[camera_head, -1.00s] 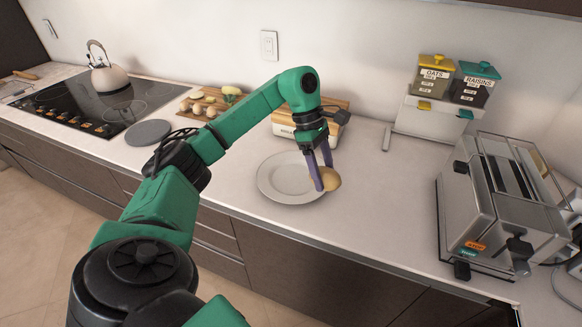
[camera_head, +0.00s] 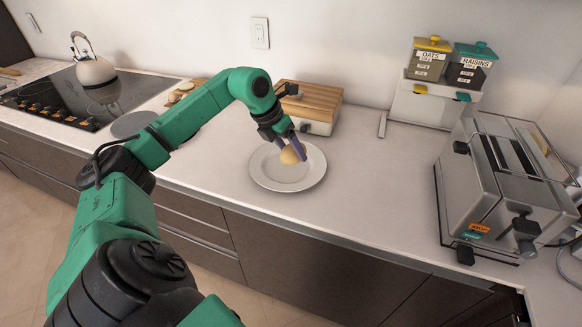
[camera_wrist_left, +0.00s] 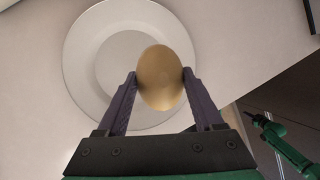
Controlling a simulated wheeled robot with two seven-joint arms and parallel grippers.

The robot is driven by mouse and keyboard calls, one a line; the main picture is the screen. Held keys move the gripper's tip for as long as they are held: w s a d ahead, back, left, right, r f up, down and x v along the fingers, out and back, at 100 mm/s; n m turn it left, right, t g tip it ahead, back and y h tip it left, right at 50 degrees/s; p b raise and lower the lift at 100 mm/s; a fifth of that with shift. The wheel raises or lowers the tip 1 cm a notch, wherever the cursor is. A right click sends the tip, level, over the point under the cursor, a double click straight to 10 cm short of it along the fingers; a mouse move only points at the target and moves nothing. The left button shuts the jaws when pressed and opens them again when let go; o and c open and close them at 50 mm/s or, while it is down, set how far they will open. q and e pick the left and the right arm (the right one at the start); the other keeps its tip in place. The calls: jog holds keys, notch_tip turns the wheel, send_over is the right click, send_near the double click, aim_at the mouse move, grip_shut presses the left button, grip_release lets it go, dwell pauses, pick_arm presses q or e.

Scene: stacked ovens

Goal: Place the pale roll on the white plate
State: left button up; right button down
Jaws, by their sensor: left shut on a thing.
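The pale roll (camera_head: 289,155) is a small tan oval. My left gripper (camera_head: 293,151) is shut on it, with one purple finger on each side. In the left wrist view the roll (camera_wrist_left: 160,78) sits between the two fingertips. The white plate (camera_head: 270,180) lies on the counter under the gripper, and the roll is over its upper part in the head view. The wrist view shows the plate (camera_wrist_left: 88,75) behind the roll. I cannot tell whether the roll touches the plate.
A steel toaster (camera_head: 495,190) stands at the right. A bread box with a wooden lid (camera_head: 308,100) stands behind the plate. Oats and raisins dispensers (camera_head: 432,98) are at the back right. A kettle (camera_head: 94,72) is on the hob at left. Counter right of the plate is clear.

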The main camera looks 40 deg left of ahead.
aim_at(296, 175)
pick_arm(q)
notch_tip(296, 175, down, 5)
jog(key=shift+f+p, duration=0.2)
jog(key=shift+p, duration=0.15)
jog(key=shift+f, duration=0.1)
jog(key=shift+f+b, duration=0.5)
jog(key=shift+b, duration=0.1)
